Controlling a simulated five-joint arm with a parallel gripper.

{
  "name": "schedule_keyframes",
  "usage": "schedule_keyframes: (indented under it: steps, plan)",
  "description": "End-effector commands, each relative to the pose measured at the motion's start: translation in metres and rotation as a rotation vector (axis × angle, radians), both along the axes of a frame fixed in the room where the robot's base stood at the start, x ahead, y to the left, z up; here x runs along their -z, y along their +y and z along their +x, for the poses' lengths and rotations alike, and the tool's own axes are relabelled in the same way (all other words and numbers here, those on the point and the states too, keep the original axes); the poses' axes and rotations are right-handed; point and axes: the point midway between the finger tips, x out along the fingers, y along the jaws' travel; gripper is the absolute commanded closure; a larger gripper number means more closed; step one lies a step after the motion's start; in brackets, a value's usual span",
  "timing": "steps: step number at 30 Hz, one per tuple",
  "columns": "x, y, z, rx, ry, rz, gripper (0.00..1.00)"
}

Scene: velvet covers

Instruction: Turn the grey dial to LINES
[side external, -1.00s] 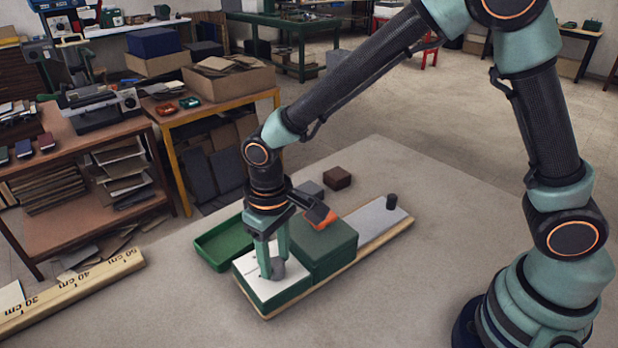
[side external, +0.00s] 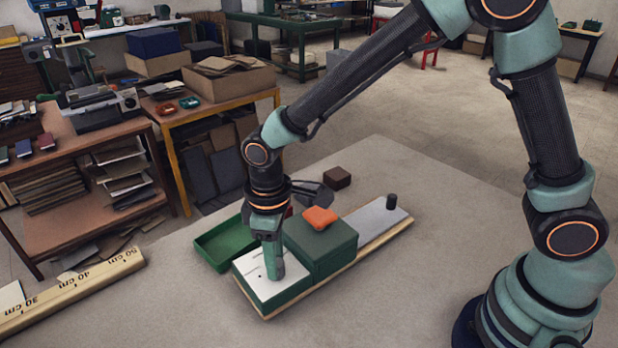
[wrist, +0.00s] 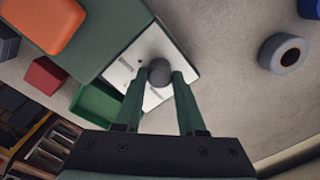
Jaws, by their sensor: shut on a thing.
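The grey dial (wrist: 159,72) sits on a white plate (wrist: 185,55) on top of a green box; my gripper's fingers mostly hide it in the side external view. My gripper (wrist: 158,85) points down and is shut on the dial, one green finger on each side. In the side external view my gripper (side external: 274,276) stands over the white plate (side external: 252,264). Labels on the plate show in the wrist view but are too small to read, so I cannot tell where the dial points.
A taller green block (side external: 322,250) with an orange object (side external: 320,217) on top stands right beside the plate. A green tray (side external: 219,243) lies to the left. A black knob (side external: 392,201) stands at the board's far end.

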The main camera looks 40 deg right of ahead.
Motion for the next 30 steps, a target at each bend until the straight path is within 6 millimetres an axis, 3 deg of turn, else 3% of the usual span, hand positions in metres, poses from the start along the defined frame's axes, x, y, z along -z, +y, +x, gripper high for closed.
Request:
schedule_keyframes:
  steps: [15, 30]
  plan:
    - [-0.0009, 0.0004, 0.0005, -0.436, -0.002, 0.001, 1.00]
    - [-0.0010, 0.0006, 0.0006, -0.601, -0.002, 0.001, 1.00]
